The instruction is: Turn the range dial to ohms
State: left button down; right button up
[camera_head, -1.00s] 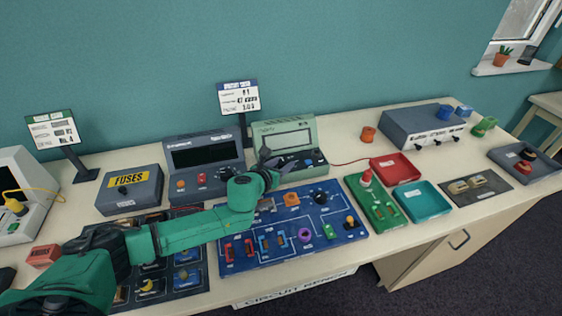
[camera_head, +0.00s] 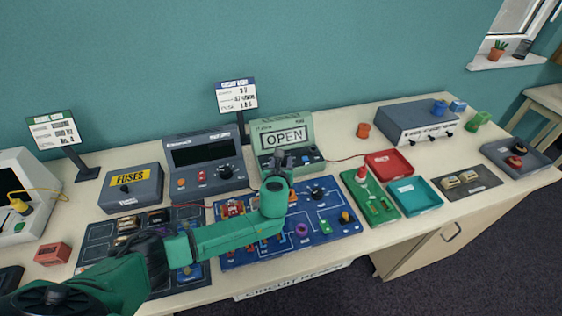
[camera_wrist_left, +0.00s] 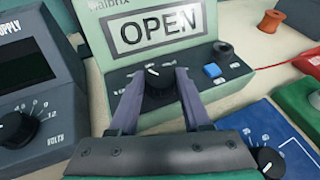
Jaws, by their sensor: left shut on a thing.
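The pale green meter (camera_head: 299,122) stands at the back middle, and its display (camera_head: 285,137) reads OPEN. The wrist view shows the same display (camera_wrist_left: 157,27) close up. The dark round range dial (camera_wrist_left: 158,86) is on the meter's front panel, below the display. It has a white pointer mark, and the position labels around it are too small to read. My left gripper (camera_head: 276,158) reaches the panel from the front. In the wrist view its two fingers (camera_wrist_left: 157,80) are shut on the dial from both sides. My right gripper is not in view.
The dark power supply (camera_head: 205,160) stands close left of the meter. The blue circuit board (camera_head: 318,226) lies in front, under my left arm. Red (camera_head: 389,162) and teal (camera_head: 415,196) trays are to the right. A blue button (camera_wrist_left: 212,70) and a dark knob (camera_wrist_left: 223,50) sit beside the dial.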

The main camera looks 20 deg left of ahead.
pick_arm(q)
jog(key=shift+c, duration=1.8)
grip_release()
jog(key=v, duration=1.4)
jog(key=shift+s+r, duration=0.2)
